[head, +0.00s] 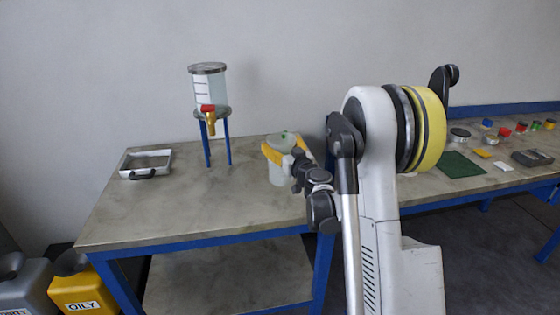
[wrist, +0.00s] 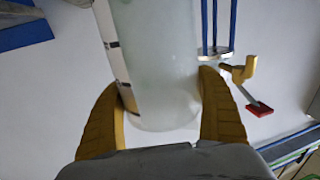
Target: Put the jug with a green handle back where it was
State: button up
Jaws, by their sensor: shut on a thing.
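The jug (head: 281,174) is a pale translucent cylinder over the right part of the near table. A small green patch shows at its top, perhaps part of the handle; the rest of the handle is hidden. My gripper (head: 276,149) is shut on the jug, its yellow fingers around the sides. In the wrist view the jug (wrist: 158,45) looks empty, with a marked strip down one side, and my gripper's fingers (wrist: 161,85) press on both sides of it. I cannot tell whether its base touches the table.
A clear tank (head: 208,88) with a red-handled brass tap stands on blue legs left of the jug. A white tray (head: 146,163) lies at the table's left. Grey and yellow canisters (head: 85,290) stand at lower left. Small parts and a green mat (head: 458,164) lie on the right bench.

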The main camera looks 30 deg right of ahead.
notch_tip(320, 180, down, 4)
jog(key=shift+w+a+f+b, duration=0.1)
jog(key=shift+f+b, duration=0.05)
jog(key=shift+b, duration=1)
jog(key=o, duration=1.3)
jog(key=shift+o, duration=0.2)
